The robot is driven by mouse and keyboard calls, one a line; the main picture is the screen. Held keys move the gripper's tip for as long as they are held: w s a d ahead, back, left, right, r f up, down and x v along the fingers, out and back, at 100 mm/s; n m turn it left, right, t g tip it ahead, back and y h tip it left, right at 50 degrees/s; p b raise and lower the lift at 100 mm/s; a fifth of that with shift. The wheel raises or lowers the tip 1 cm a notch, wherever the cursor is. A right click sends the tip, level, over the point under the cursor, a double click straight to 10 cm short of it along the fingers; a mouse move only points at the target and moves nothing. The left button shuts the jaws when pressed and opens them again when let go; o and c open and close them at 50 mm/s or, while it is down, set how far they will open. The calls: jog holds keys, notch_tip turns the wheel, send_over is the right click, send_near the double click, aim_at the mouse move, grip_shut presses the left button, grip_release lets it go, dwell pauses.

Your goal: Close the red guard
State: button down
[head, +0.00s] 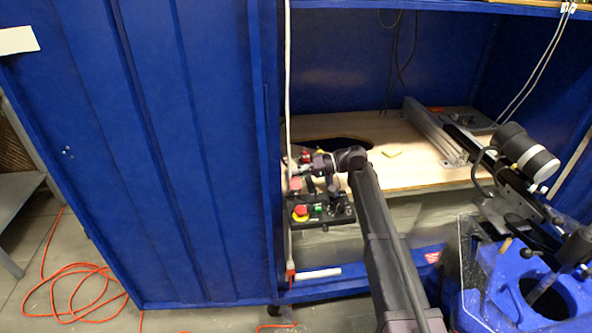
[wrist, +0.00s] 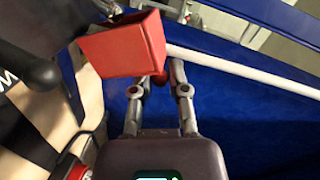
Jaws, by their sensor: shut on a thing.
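The red guard (wrist: 122,46) is a box-shaped cover, large in the upper left of the wrist view, standing tilted beside a white tube. My gripper (wrist: 160,82) has its two fingers on either side of a small red part just below the guard's right edge, and it is shut on it. The guard's hinge and whatever it covers are hidden. In the head view my gripper (head: 303,168) is above the black control box (head: 326,226), at the blue cabinet's opening; the guard is too small there to make out clearly.
The control box carries a red emergency stop (head: 301,213) and a green button (head: 318,210). A white vertical tube (head: 288,120) runs close beside my gripper, along the blue cabinet door (head: 160,150). A wooden shelf (head: 430,160) lies behind. A blue machine (head: 510,285) stands at right.

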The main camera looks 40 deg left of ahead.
jog(key=shift+s+d+r+n+t+y, duration=0.1)
jog(key=shift+s+d+n+t+y, duration=0.1)
jog(key=shift+d+n, duration=0.3)
jog(key=shift+s+d+r+n+t+y, duration=0.1)
jog(key=shift+s+d+n+t+y, duration=0.15)
jog(key=shift+n, duration=0.45)
jog(key=shift+w, duration=0.1)
jog(key=c, duration=0.9)
grip_release()
